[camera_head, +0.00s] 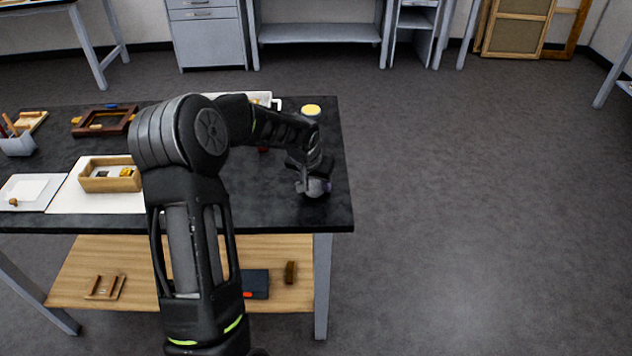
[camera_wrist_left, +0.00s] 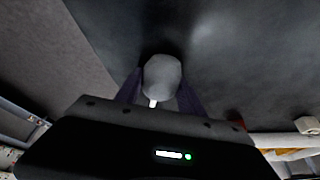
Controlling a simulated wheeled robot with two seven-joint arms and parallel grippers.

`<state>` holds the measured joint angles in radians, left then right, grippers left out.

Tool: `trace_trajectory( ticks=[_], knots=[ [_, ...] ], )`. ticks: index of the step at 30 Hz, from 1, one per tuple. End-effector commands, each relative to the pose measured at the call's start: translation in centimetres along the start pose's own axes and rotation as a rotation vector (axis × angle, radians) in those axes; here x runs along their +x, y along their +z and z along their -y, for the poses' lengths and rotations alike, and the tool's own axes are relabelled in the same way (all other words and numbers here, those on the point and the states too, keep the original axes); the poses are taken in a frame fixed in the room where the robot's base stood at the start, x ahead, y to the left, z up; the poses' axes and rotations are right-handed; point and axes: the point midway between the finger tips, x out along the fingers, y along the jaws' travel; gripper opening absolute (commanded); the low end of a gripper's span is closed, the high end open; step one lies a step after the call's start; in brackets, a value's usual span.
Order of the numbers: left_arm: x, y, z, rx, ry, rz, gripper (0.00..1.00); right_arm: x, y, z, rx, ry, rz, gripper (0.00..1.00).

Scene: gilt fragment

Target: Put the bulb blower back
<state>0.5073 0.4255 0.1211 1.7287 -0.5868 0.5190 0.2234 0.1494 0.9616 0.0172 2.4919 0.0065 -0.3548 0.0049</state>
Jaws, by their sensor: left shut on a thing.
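My left gripper (camera_head: 314,186) is near the right end of the dark tabletop (camera_head: 330,206). It is shut on a grey rounded bulb, the bulb blower (camera_wrist_left: 162,77). In the left wrist view the bulb sits between the two purple-tinted fingers (camera_wrist_left: 161,92), with a short white nozzle below it. In the head view the blower (camera_head: 315,188) shows only as a small grey shape at the fingertips. I cannot tell whether it touches the tabletop. My right gripper is not in view.
A yellow-topped round container (camera_head: 311,109) stands at the back right, near a white tray (camera_head: 262,97) partly behind my arm. A wooden box (camera_head: 110,184) sits on a white sheet (camera_head: 85,202) at left. A dark wooden frame (camera_head: 103,131) lies behind. Floor to the right is clear.

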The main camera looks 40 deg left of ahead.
Motion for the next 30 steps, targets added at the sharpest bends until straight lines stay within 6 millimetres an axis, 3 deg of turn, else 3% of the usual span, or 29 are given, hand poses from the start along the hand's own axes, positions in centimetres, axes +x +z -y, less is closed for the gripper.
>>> trace_trajectory(
  ticks=[9, 20, 26, 30],
  knots=[
    [0.1, 0.0, 0.0, 0.0, 0.0, 0.0, 0.67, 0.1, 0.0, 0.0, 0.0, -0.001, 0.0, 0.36],
    [-0.5, -0.2, 0.0, 0.0, 0.0, -0.001, 0.67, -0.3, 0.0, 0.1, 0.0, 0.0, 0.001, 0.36],
    [-3.0, -0.1, 0.0, -0.001, -0.001, -0.004, 0.67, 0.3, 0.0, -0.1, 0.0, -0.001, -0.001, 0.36],
    [-5.9, -0.2, 0.0, -0.001, -0.001, -0.005, 0.67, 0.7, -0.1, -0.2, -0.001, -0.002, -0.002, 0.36]
  ],
)
